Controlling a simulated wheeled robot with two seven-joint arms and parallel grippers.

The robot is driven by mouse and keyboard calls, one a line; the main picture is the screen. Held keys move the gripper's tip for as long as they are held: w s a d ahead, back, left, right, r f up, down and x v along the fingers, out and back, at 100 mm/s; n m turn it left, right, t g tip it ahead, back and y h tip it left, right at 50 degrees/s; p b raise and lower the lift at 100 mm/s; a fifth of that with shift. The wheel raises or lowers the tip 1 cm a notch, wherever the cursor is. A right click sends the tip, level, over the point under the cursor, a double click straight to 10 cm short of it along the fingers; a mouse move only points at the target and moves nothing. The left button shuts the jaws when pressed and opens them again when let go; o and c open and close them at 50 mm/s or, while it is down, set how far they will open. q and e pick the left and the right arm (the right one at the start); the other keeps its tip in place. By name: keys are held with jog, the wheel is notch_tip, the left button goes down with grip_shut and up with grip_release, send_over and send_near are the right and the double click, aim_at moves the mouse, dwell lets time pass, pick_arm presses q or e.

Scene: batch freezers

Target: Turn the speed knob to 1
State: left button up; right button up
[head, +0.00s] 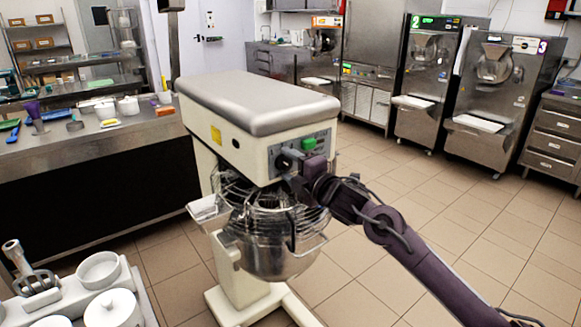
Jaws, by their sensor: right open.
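A cream planetary mixer (252,110) with a grey top stands in the middle of the head view. Its control panel (328,138) faces me and carries a green switch (308,144). A dark round knob (283,162) sits at the panel's left part, and the speed marks around it are too small to read. My right arm comes in from the lower right. Its gripper (293,178) is open at the panel, right beside the knob, and partly covers it. I cannot tell whether the fingers touch the knob. My left gripper is out of view.
A wire guard and steel bowl (275,245) hang below the panel, close under my right gripper. A white trolley (75,300) with pots stands at the lower left. A steel counter (90,135) is behind it. Batch freezers (505,100) line the back. Tiled floor on the right is clear.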

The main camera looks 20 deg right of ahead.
jog(key=b+v, duration=0.2)
jog(key=v, duration=0.5)
jog(key=shift+s+d, duration=0.15)
jog(key=shift+s, duration=0.2)
